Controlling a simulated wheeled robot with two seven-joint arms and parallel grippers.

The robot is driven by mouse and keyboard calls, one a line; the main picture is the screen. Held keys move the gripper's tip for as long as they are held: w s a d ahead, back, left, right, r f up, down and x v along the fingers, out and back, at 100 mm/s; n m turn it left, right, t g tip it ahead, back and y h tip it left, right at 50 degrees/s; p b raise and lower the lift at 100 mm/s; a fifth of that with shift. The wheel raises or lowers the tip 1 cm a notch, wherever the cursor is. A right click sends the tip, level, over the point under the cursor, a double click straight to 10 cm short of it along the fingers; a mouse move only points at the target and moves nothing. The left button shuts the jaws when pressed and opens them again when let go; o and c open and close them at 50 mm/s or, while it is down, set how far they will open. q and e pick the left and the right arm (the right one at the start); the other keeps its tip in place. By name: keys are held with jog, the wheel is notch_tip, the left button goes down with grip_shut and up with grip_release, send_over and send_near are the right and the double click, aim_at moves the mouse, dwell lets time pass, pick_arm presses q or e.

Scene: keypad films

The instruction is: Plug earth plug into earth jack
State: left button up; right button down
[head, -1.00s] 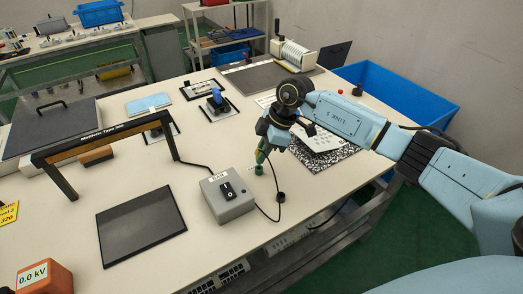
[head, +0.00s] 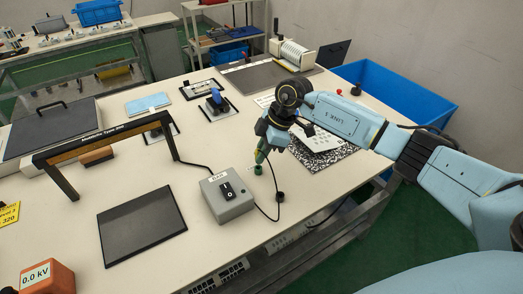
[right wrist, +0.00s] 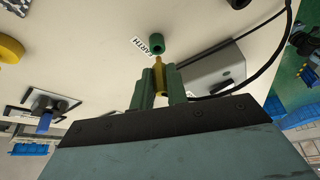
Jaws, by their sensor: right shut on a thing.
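The earth jack (head: 258,170) is a small green socket on the bench, to the right of a grey switch box. In the right wrist view the earth jack (right wrist: 157,45) stands beside a printed EARTH label (right wrist: 143,48). My right gripper (head: 263,149) is above it, pointing down. In the right wrist view my right gripper (right wrist: 159,84) has its green fingers shut on the yellow earth plug (right wrist: 158,76). The plug's narrow tip points at the jack and appears very close to it. I cannot tell whether they touch. My left gripper is not in view.
The grey switch box (head: 229,197) and a black socket (head: 280,197) with a black cable are close to the jack. A dark mat (head: 141,222) lies to the left. A black frame (head: 105,133) stands behind it. A blue bin (head: 400,95) is past the bench's right edge.

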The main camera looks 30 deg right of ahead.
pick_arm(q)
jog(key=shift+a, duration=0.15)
pick_arm(e)
jog(key=shift+f, duration=0.25)
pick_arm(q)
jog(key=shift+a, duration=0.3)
pick_arm(e)
jog(key=shift+f, duration=0.1)
jog(key=shift+f, duration=0.2)
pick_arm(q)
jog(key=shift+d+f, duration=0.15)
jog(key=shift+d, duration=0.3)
pick_arm(e)
jog(key=shift+f, duration=0.55)
jog(key=shift+f, duration=0.4)
jog(key=c, duration=1.3)
grip_release()
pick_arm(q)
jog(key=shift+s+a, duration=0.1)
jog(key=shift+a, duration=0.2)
